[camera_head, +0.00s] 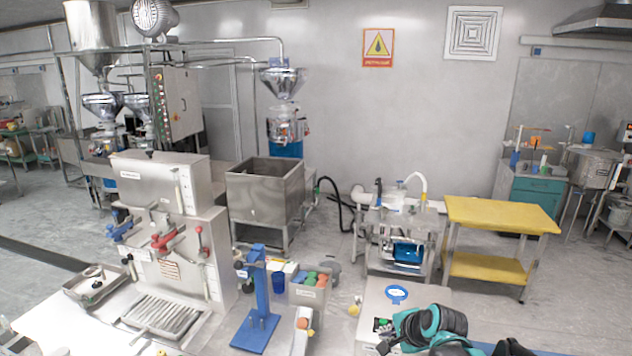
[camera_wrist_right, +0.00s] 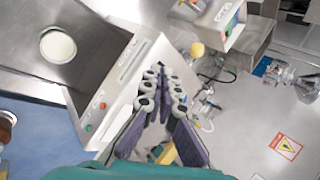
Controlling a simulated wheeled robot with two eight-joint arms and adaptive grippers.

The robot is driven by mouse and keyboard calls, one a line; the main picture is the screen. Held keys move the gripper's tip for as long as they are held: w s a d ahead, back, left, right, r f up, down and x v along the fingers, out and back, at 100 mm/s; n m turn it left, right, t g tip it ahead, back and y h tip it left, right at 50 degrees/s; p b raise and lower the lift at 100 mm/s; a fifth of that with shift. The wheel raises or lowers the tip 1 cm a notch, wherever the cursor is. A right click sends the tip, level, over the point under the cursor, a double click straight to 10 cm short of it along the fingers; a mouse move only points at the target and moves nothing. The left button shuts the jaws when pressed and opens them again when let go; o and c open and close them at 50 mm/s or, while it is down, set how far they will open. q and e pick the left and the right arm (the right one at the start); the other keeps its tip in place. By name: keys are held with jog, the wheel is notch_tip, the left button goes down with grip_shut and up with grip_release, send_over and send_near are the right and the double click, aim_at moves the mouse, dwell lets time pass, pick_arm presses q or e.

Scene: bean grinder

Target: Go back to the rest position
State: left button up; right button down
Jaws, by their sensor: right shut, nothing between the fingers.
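My right gripper (camera_head: 388,344) is at the bottom of the head view, with teal and black arm parts to its right. In the right wrist view the gripper (camera_wrist_right: 166,80) has its two fingers drawn together at the tips, with nothing between them. A light grey machine box (camera_head: 372,300) with a blue ring on top and a green button stands right beside the gripper. A metal box (camera_wrist_right: 125,85) with green and red buttons shows left of the fingers in the wrist view. My left gripper does not show.
An espresso-type machine (camera_head: 180,240) stands on the white counter at left. A blue stand (camera_head: 262,300) and a holder with coloured knobs (camera_head: 310,285) are left of the box. A yellow table (camera_head: 495,215) stands further back. Open floor lies between.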

jog(key=s+f+n+h+b, duration=0.1)
jog(key=s+f+n+b, duration=0.5)
jog(key=s, duration=0.6)
jog(key=s+f+n+h+b, duration=0.1)
jog(key=s+f+n+b, duration=0.6)
jog(key=s+f, duration=0.3)
jog(key=shift+s+n+h, duration=0.4)
jog(key=shift+s+n, duration=0.4)
jog(key=shift+s, duration=0.25)
